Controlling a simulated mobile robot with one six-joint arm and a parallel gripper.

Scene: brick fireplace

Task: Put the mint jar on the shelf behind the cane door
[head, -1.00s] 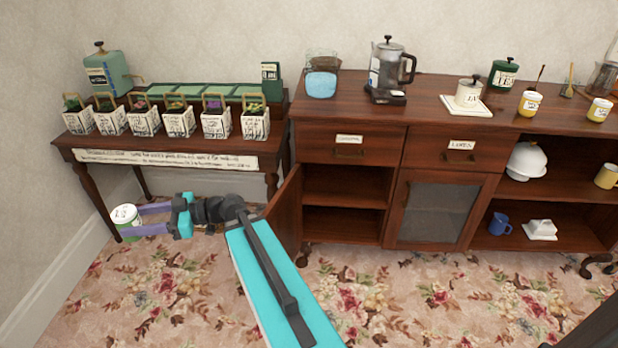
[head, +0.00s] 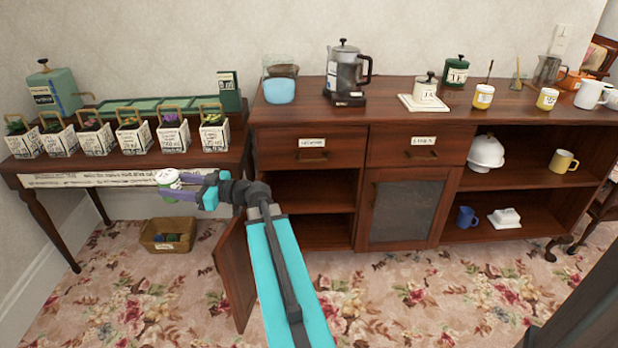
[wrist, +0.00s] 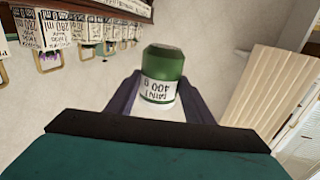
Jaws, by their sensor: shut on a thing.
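The mint jar (head: 168,180), white and green with a label, is between the purple fingers of my gripper (head: 184,186) in the head view, in front of the left table's banner. In the wrist view my gripper (wrist: 160,104) is shut on the jar (wrist: 162,72), whose green end and "MINT 400 g" label show upside down. A brown cabinet door (head: 236,275) stands open toward me, right of the gripper; its panel is not clear from this angle. Behind it is an open compartment with a middle shelf (head: 325,193). A second door with a grey panel (head: 400,212) is closed.
A basket (head: 160,234) with small items is on the floor below the left table (head: 40,180). Several planters stand on that table. The cabinet top (head: 390,117) holds a coffee press (head: 348,75) and jars. My arm crosses in front of the open door.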

